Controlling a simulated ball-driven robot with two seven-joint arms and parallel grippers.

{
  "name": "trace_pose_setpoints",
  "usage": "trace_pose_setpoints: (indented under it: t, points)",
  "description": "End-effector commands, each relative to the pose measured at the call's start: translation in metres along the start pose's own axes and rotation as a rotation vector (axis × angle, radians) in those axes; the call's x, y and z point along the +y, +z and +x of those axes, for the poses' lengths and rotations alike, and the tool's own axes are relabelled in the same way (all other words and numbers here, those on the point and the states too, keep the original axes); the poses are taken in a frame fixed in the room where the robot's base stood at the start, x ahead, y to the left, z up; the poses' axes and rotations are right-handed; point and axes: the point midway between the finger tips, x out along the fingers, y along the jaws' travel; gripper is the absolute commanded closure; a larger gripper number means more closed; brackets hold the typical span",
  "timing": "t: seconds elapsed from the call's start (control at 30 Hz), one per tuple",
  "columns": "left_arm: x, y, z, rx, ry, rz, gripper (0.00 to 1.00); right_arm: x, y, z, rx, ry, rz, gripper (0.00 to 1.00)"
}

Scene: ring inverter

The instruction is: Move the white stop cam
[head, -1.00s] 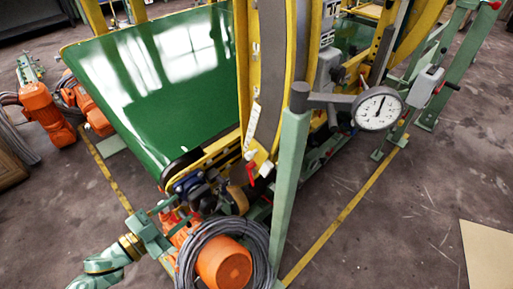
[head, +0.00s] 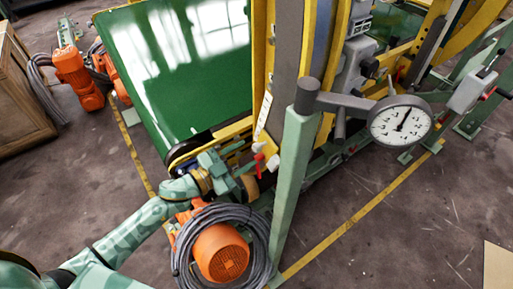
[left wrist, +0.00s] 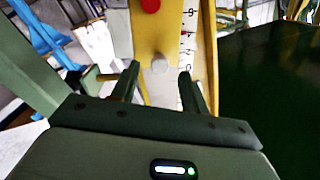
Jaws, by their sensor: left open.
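In the left wrist view a small white round piece (left wrist: 160,66), which I take to be the white stop cam, sits on a yellow plate (left wrist: 150,35) beside a numbered white scale (left wrist: 187,42). My left gripper (left wrist: 158,73) is open, with its two fingers on either side of the white piece in the picture; I cannot tell whether they touch it. A red knob (left wrist: 150,5) is above it. In the head view my left gripper (head: 246,162) is at the lower end of the ring frame, near a red part (head: 259,157). The white piece is not clear there. My right gripper is not in view.
A green post (head: 291,185) with a dial gauge (head: 400,122) stands right of my left gripper. An orange motor (head: 221,252) wrapped in dark cable is below it. A green belt (head: 185,75) lies behind. Open floor is at the right.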

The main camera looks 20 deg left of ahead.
Motion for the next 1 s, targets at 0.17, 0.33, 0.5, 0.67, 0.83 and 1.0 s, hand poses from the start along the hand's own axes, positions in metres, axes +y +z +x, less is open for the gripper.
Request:
trace_pose_setpoints:
  t: [0.17,0.33,0.5,0.67,0.83,1.0]
  points:
    - [0.000,0.001,0.033,0.000,-0.001,-0.001,0.55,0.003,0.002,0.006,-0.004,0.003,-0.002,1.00]
    - [0.000,0.001,0.047,0.000,0.000,-0.001,0.55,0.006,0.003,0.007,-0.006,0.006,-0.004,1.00]
    - [0.000,0.000,0.049,-0.001,0.000,-0.001,0.55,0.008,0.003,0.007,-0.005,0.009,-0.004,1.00]
    - [0.000,0.000,0.049,-0.001,0.000,-0.001,0.63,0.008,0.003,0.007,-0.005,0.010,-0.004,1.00]
    - [0.000,0.000,0.049,-0.001,0.000,0.000,1.00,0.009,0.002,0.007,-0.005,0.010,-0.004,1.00]
    - [-0.002,-0.004,0.049,0.000,0.000,-0.002,1.00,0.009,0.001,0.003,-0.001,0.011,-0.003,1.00]
